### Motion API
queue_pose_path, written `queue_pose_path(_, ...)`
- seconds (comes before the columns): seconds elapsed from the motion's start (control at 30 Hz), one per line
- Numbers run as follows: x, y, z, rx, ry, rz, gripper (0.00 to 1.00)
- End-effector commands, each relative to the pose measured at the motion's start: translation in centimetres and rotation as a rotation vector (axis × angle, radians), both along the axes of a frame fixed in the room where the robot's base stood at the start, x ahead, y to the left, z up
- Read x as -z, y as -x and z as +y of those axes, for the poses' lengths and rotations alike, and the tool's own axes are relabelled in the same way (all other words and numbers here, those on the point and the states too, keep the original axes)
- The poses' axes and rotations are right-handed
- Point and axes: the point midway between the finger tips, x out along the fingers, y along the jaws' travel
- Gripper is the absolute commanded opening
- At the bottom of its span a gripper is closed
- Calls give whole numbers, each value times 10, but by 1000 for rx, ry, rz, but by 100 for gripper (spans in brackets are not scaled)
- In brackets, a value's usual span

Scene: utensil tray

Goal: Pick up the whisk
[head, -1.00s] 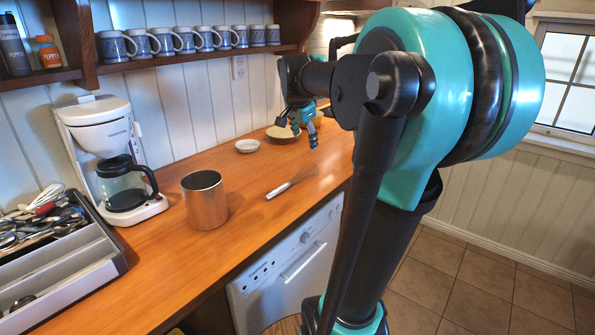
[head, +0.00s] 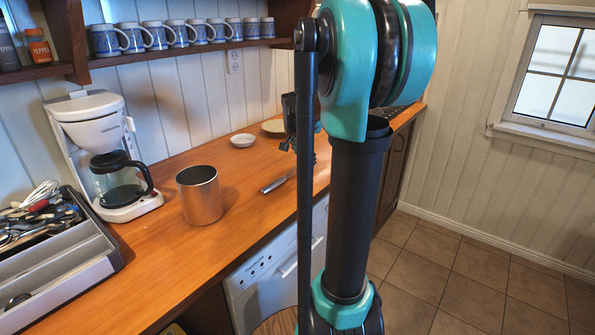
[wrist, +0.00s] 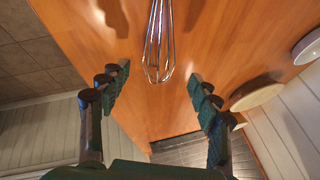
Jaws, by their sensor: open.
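The whisk lies on the wooden counter, and its metal handle (head: 277,184) shows in the head view left of my dark arm link, which hides the rest. In the wrist view the whisk's wire loops (wrist: 158,42) come down from the top edge, with their rounded end near the line between my fingertips. My gripper (wrist: 158,77) is open and empty, one finger on each side of that end, seemingly above the counter. In the head view my gripper is mostly hidden behind my arm.
A metal canister (head: 201,196) and a coffee maker (head: 102,155) stand left of the whisk. A white bowl (head: 243,141) and a plate (head: 274,126) lie behind it. A grey utensil tray (head: 65,262) at far left holds several utensils. The counter around the handle is clear.

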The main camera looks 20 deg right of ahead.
Motion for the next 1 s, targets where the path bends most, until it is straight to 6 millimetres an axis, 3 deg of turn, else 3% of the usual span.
queue_pose_path(0.23,29,-12,-10,0,1,0,63)
queue_pose_path(0.57,34,-14,-11,0,0,0,62)
queue_pose_path(1.0,33,-14,-11,0,0,0,9)
